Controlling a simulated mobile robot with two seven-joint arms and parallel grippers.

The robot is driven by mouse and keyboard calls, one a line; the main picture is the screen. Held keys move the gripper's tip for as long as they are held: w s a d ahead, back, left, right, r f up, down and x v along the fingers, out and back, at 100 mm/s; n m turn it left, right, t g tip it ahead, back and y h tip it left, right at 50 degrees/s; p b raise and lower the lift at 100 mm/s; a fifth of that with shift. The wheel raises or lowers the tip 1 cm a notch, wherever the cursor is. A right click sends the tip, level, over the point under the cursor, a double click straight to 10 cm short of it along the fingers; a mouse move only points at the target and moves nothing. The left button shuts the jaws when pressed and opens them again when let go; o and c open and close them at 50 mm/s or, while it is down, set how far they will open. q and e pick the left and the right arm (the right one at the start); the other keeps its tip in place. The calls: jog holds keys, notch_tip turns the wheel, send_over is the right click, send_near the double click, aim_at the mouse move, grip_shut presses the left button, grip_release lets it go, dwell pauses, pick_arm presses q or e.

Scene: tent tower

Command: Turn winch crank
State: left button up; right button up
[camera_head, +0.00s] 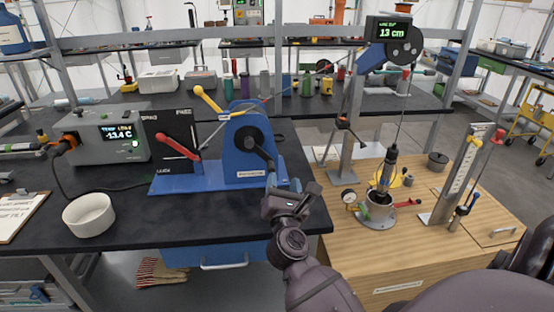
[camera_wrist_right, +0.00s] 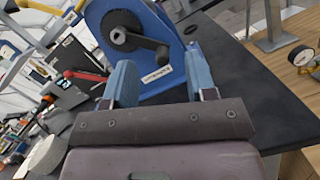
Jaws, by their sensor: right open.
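The blue winch (camera_head: 245,150) stands on a blue base plate on the black bench; it also shows in the right wrist view (camera_wrist_right: 165,80). Its black hub and crank (camera_head: 257,146) are on the side facing me. In the right wrist view the crank (camera_wrist_right: 145,45) reaches right from the hub, ending in a dark grip. My right gripper (camera_head: 284,186) is just in front of and below the crank. Its blue fingers are apart with nothing between them (camera_wrist_right: 160,85), and they do not touch the crank. My left gripper is not in view.
A red lever (camera_head: 178,146) on a black panel and a yellow-knobbed lever (camera_head: 207,99) stand left of the winch. A white bowl (camera_head: 89,215) sits on the bench's left. A cable hangs from a pulley (camera_head: 404,45) to a probe over the wooden bench (camera_head: 400,255).

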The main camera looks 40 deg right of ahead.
aim_at(271, 169)
jog(key=w+d+f+n+y, duration=0.1)
jog(key=w, duration=0.2)
jog(key=w+d+f+n+y, duration=0.1)
jog(key=w+n, duration=0.1)
jog(key=w, duration=0.1)
jog(key=w+d+f+n+y, duration=0.1)
jog(key=w+n, duration=0.1)
jog(key=w, duration=0.1)
jog(key=shift+w+d+g, duration=0.2)
jog(key=shift+d+g, duration=0.1)
jog(key=shift+d, duration=0.05)
jog(key=shift+w+d, duration=0.25)
jog(key=shift+w, duration=0.15)
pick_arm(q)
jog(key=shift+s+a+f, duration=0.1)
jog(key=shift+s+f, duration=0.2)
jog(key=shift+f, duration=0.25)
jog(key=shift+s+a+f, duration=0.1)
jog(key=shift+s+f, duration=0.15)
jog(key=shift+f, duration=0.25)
pick_arm(e)
jog(key=shift+c, duration=0.4)
jog(key=c, duration=0.7)
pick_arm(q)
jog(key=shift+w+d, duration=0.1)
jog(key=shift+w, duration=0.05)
pick_arm(e)
grip_shut()
